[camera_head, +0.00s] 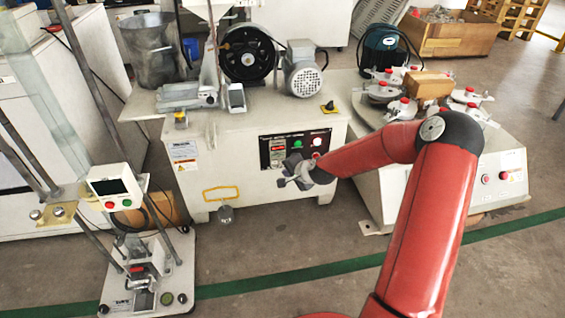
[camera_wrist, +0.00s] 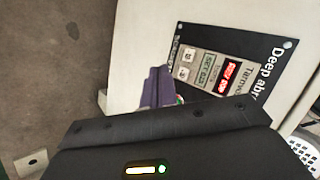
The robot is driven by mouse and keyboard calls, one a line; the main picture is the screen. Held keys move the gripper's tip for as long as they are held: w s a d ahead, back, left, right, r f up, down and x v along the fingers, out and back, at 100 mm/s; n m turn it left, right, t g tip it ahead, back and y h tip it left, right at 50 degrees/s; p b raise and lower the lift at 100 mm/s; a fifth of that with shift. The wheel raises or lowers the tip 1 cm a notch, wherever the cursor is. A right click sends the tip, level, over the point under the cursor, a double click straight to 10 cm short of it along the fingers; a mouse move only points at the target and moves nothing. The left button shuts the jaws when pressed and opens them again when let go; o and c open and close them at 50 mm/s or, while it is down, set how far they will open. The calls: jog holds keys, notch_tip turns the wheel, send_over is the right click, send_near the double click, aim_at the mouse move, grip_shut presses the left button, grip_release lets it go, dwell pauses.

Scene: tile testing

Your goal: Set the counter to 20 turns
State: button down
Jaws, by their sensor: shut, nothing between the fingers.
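The counter is on the black control panel (camera_head: 275,146) on the front of the white machine in the middle of the head view. In the wrist view, the panel (camera_wrist: 270,85) appears turned sideways. The counter's red display (camera_wrist: 228,76) and a grey-green display (camera_wrist: 208,70) lie side by side, with small white buttons (camera_wrist: 186,64) beside them. The digits are too small and blurred to read. My gripper (camera_head: 284,182) is shut and empty, just in front of the panel's lower part. Its fingers (camera_wrist: 156,78) hide part of the panel in the wrist view.
On the panel's right are a green button (camera_head: 297,144) and a white button (camera_head: 317,141). A polishing machine (camera_head: 505,165) stands at right, a test stand with a display box (camera_head: 115,187) at left.

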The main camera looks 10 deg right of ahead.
aim_at(280, 165)
jog(key=shift+w, duration=1.2)
jog(key=shift+w, duration=0.1)
dwell(1.1)
jog(key=shift+w, duration=0.3)
jog(key=shift+w+b, duration=0.35)
dwell(0.5)
jog(key=shift+s, duration=0.75)
jog(key=s, duration=0.5)
dwell(0.4)
